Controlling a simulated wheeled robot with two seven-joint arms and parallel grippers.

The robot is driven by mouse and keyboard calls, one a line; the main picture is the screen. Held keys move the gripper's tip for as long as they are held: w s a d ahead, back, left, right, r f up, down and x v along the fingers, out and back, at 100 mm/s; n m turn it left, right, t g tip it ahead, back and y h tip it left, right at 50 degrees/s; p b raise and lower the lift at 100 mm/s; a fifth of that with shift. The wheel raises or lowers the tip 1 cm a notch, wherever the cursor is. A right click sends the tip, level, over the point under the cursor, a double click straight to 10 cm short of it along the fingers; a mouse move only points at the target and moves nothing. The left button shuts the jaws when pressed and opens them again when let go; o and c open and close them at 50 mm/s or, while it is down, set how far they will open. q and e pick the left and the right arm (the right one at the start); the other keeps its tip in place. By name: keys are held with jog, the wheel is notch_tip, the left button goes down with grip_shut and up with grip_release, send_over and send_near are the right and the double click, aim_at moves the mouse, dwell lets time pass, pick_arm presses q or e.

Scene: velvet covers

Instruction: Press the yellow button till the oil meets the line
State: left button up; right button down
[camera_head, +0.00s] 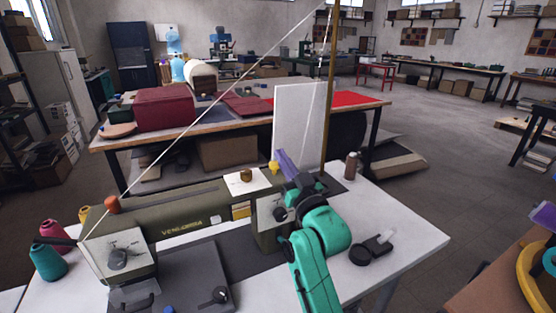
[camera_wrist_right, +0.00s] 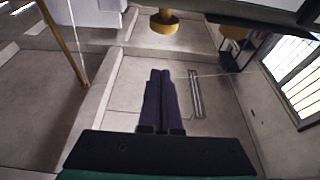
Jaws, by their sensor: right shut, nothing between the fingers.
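My right gripper (camera_head: 283,158) has its two purple fingers together with nothing between them. It is over the right end of the olive sewing machine (camera_head: 185,216), fingers pointing up and away. A small yellow button-like piece (camera_head: 275,167) shows right beside the fingers; I cannot tell whether they touch. In the right wrist view the shut fingers (camera_wrist_right: 162,78) point at open space, with a yellow knob (camera_wrist_right: 163,22) beyond their tips, apart in the picture. A brass-coloured knob (camera_head: 246,175) sits on a white plate (camera_head: 262,184). I cannot make out an oil level or line. My left gripper is not in view.
The machine stands on a white table (camera_head: 400,222). A thin post (camera_head: 329,90) and a white panel (camera_head: 299,125) rise behind the gripper.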

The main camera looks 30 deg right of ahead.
aim_at(278, 178)
jog(key=shift+r+p+x, duration=0.25)
jog(key=shift+p+x, duration=0.05)
jog(key=shift+x, duration=0.9)
jog(key=f, duration=0.4)
jog(key=shift+w, duration=0.25)
jog(key=shift+s+f, duration=0.1)
jog(key=shift+f, duration=0.1)
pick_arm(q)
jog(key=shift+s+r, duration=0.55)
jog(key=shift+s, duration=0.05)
